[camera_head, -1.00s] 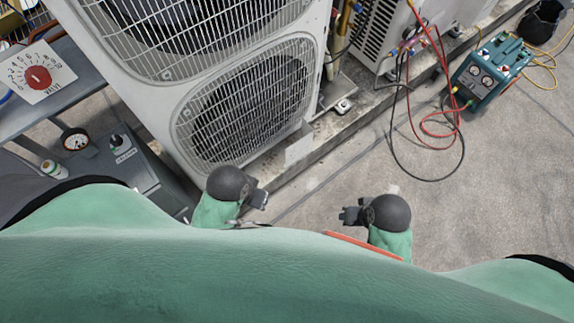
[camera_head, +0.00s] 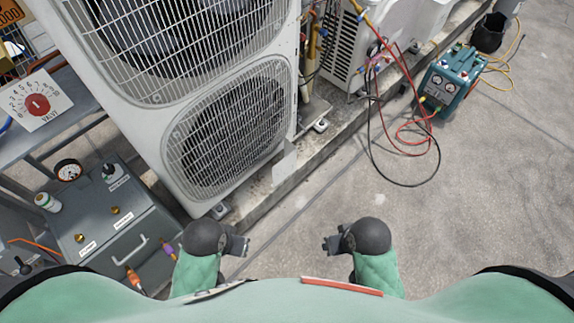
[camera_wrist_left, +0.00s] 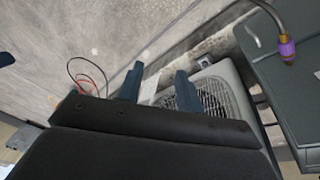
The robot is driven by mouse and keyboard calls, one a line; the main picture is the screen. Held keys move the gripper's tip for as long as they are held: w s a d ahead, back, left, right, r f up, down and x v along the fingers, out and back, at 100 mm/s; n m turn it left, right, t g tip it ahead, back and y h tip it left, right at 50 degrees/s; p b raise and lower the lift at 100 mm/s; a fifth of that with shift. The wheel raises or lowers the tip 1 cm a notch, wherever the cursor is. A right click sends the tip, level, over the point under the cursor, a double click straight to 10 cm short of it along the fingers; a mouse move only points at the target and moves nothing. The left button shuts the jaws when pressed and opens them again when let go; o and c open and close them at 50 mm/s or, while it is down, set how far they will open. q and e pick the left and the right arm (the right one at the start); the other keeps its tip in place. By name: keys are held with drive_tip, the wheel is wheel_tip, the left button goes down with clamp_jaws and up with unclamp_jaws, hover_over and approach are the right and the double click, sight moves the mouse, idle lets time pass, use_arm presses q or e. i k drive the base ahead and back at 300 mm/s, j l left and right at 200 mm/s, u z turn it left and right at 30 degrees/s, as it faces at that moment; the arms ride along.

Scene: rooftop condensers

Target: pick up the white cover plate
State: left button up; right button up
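A small pale, whitish plate (camera_head: 284,160), which looks like the white cover plate, stands by the concrete curb at the condenser's lower right corner. A pale patch that looks like the same plate (camera_wrist_left: 149,88) shows between my fingers in the left wrist view, farther off. My left gripper (camera_head: 240,247) is open and empty, nearer to me than the plate and apart from it. Its two dark fingers (camera_wrist_left: 157,84) stand apart. My right gripper (camera_head: 329,245) is also clear of the plate, to its lower right. Its fingers are too small to judge their gap.
The big white condenser (camera_head: 225,135) stands on the left along the concrete curb (camera_head: 300,165). A grey bench box (camera_head: 120,225) with knobs and a handle is at lower left. A teal gauge unit (camera_head: 448,85) with red and black hoses stands upper right.

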sight(285, 167)
drive_tip(key=k+l+z, duration=0.5)
drive_tip(key=l, duration=0.15)
drive_tip(key=l+z, duration=0.25)
drive_tip(key=k+l, duration=0.05)
